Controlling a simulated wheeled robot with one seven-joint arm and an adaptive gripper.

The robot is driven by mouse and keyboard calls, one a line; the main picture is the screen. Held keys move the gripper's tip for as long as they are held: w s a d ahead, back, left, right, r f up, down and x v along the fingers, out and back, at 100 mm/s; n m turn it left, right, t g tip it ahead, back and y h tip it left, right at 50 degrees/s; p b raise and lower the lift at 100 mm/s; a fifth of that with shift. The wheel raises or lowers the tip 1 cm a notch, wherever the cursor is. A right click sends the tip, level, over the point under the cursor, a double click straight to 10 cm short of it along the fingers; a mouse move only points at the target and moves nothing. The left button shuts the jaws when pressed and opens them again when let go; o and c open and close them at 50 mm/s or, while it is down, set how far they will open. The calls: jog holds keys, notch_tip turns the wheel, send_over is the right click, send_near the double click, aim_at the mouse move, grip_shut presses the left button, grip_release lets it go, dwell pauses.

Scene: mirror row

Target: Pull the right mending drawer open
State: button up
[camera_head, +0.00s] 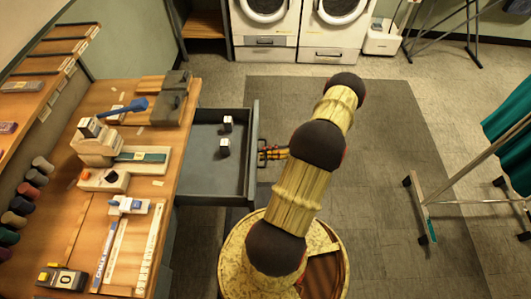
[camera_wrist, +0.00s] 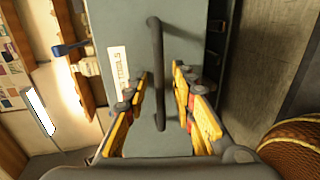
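A grey drawer (camera_head: 208,188) stands pulled out from the right side of the wooden workbench. Two small black-and-white cubes (camera_head: 225,148) lie inside it. In the wrist view its front (camera_wrist: 190,32) fills the middle, with a dark bar handle (camera_wrist: 156,60) and a white label (camera_wrist: 119,70) whose text I cannot read surely. My gripper (camera_head: 266,152) is at the drawer's front. In the wrist view my gripper's (camera_wrist: 159,80) yellow fingers stand apart, one on each side of the handle, with gaps showing. The handle's far side is hidden.
The workbench (camera_head: 112,205) at left carries several tools and blocks. Two white washing machines (camera_head: 265,25) stand at the back. A wheeled rack (camera_head: 425,205) with green cloth stands at right.

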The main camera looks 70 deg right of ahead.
jog(key=v, duration=1.2)
jog(key=shift+f, duration=0.1)
